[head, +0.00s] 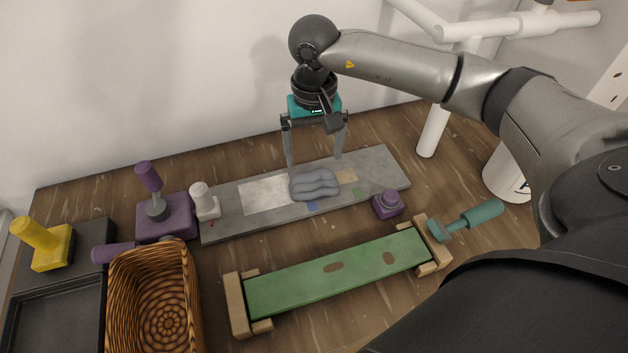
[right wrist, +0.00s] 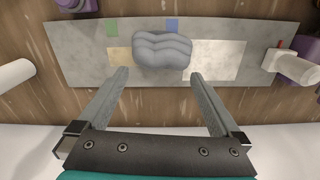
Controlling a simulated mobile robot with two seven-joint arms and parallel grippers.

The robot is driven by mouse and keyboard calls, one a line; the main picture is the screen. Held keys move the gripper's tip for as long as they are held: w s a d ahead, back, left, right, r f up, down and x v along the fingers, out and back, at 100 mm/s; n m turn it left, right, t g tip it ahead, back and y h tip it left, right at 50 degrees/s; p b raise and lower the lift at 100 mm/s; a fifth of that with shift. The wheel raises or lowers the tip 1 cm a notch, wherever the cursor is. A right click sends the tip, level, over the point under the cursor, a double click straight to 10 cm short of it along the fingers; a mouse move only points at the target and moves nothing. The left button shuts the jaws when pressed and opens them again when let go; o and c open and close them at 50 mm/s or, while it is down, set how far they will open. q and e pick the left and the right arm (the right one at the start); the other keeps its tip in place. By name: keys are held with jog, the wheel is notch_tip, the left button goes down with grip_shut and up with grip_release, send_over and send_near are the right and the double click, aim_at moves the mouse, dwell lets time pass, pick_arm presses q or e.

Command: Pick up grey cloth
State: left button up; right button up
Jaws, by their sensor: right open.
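The grey cloth (head: 314,184) is a folded, ridged bundle lying on a grey slab (head: 385,168) on the wooden table. In the right wrist view the cloth (right wrist: 162,50) lies ahead of the fingertips, roughly centred between them. My right gripper (head: 315,162) is open and empty, pointing down above the slab just behind the cloth. Its two fingers also show apart in the right wrist view (right wrist: 160,76). Neither finger appears to hold the cloth. My left gripper is not in view.
A green board (head: 310,279) on wooden end blocks lies in front. A purple block (head: 388,204) and teal-handled tool (head: 467,221) are at right. A white-handled tool (head: 204,203) stands at the slab's left end. A wicker basket (head: 117,285), purple tool (head: 165,220) and yellow tool (head: 45,245) are left.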

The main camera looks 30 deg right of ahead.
aim_at(314, 171)
jog(key=f, duration=0.4)
jog(key=shift+s+a+f, duration=0.2)
jog(key=shift+s+f, duration=0.05)
jog(key=shift+f, duration=0.6)
jog(key=c, duration=1.1)
jog(key=shift+r, duration=0.1)
notch_tip(314, 171, up, 20)
jog(key=shift+f+p, duration=0.1)
jog(key=shift+p, duration=0.4)
